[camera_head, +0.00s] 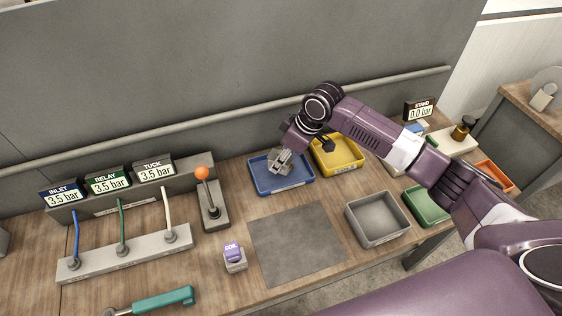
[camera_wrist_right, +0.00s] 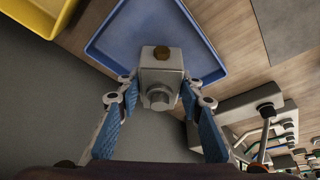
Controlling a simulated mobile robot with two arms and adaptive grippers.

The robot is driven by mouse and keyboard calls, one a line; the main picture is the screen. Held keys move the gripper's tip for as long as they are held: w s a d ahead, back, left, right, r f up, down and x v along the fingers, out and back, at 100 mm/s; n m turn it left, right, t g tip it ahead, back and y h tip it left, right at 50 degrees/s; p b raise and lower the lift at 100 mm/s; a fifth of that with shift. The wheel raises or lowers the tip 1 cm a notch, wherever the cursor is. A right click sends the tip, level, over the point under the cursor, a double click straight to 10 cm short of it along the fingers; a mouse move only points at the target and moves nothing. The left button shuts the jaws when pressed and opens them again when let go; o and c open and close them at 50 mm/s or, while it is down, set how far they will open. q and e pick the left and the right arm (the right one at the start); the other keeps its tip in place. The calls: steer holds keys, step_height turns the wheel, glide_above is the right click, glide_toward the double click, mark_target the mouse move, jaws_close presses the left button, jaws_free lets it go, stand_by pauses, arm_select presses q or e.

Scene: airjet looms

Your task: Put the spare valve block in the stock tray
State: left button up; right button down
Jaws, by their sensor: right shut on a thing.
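My right gripper (camera_head: 281,160) reaches over the blue tray (camera_head: 296,184) at the back of the bench. In the right wrist view the right gripper (camera_wrist_right: 160,92) is shut on a grey valve block (camera_wrist_right: 160,64) with a brass-coloured fitting on top and a round stub facing the camera. The blue tray also shows in the wrist view (camera_wrist_right: 125,30), behind the block. I cannot tell whether the block touches the tray floor. Tray labels are too small to read, so I cannot tell which is the stock tray. My left gripper is out of view.
A yellow tray (camera_head: 350,166) stands right of the blue one. A grey bin (camera_head: 378,235) and green tray (camera_head: 420,213) are nearer. An orange-knobbed lever (camera_head: 204,190), lever bank (camera_head: 125,253) and COIL block (camera_head: 234,264) stand left. The grey mat (camera_head: 290,250) is clear.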

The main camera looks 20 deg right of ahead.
steer(key=shift+w+f, duration=0.1)
steer(key=shift+f, duration=0.85)
steer(key=shift+f, duration=0.1)
steer(key=c, duration=1.3)
jaws_free()
steer(key=v, duration=1.2)
steer(key=shift+b, duration=0.4)
